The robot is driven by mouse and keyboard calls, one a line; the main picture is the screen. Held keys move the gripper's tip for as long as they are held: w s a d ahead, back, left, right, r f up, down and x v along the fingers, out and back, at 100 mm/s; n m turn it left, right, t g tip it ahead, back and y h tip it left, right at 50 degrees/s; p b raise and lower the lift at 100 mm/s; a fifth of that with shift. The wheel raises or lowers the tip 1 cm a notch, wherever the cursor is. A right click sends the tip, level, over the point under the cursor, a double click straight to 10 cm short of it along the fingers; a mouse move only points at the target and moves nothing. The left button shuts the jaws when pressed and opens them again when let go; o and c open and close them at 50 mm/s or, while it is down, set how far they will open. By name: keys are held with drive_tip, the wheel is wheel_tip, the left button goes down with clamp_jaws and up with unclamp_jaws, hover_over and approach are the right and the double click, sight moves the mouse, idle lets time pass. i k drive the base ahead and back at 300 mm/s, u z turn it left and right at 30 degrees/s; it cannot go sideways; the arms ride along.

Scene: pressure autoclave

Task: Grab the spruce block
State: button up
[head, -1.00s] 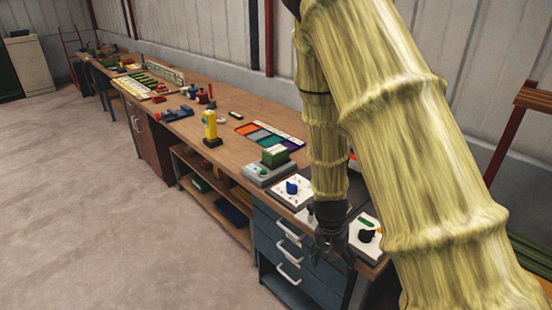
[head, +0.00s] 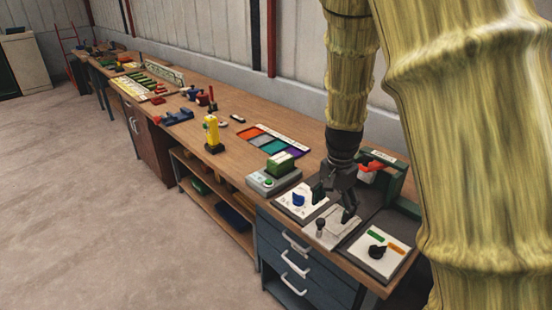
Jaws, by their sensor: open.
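My gripper (head: 333,204) is open and empty, pointing down over the front end of the bench. Its fingers show above the white lever panel (head: 326,232). A green block-shaped piece (head: 280,163) sits on a grey device with a green button (head: 262,182), to the left of my gripper and apart from it. A dark green boxy unit with a red-orange part (head: 384,172) stands behind my gripper, partly hidden by my arm. I cannot tell for certain which green thing is the spruce block.
A blue-knob panel (head: 299,203) and a black-knob panel (head: 377,253) flank the lever panel. Further left are a coloured tray (head: 270,142), a yellow post-like object (head: 211,133) and a blue vise-like object (head: 178,117). Drawers (head: 296,262) are below; the floor at left is clear.

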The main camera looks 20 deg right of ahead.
sight(277, 164)
drive_tip(key=i, duration=1.3)
